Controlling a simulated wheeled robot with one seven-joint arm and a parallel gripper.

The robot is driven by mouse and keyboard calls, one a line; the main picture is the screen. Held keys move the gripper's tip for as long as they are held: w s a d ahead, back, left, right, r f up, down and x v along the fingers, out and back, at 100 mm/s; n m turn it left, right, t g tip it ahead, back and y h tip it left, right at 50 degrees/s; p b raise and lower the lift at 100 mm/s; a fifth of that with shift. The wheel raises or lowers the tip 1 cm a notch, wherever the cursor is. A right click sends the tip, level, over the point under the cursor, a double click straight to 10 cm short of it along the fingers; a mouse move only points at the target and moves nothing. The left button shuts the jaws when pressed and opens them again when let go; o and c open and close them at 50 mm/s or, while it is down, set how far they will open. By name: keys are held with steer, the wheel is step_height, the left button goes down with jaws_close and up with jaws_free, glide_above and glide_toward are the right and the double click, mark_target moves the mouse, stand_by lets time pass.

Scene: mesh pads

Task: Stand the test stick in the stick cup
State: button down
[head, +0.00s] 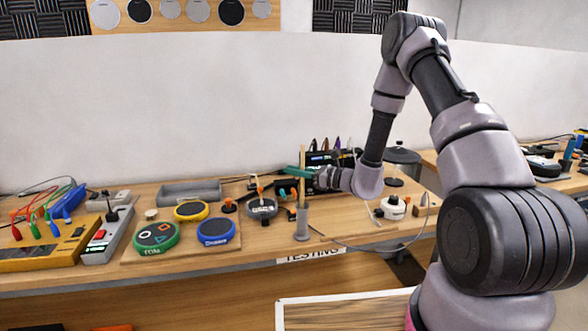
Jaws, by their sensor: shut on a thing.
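The test stick (303,158) is a thin tan rod standing close to upright near the middle of the head view. My gripper (306,182) is shut on it from the right, partway along its length. The stick cup (302,225) is a narrow grey cylinder near the front edge of the bench, directly below the stick in the picture. The stick's lower end meets the cup's rim in this view. I cannot tell whether it is inside the cup or just above or behind it. My gripper covers part of the stick.
On the bench (260,243), a green pad (156,237), a yellow pad (190,211) and a blue pad (216,232) lie left of the cup. A grey tray (190,191) is behind them. A white round device (393,207) stands to the right. A cable runs along the front.

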steer(key=c, duration=0.8)
jaws_free()
steer(key=shift+d, duration=0.1)
steer(key=v, duration=1)
steer(key=shift+s+d, duration=0.2)
steer(key=shift+d, duration=0.05)
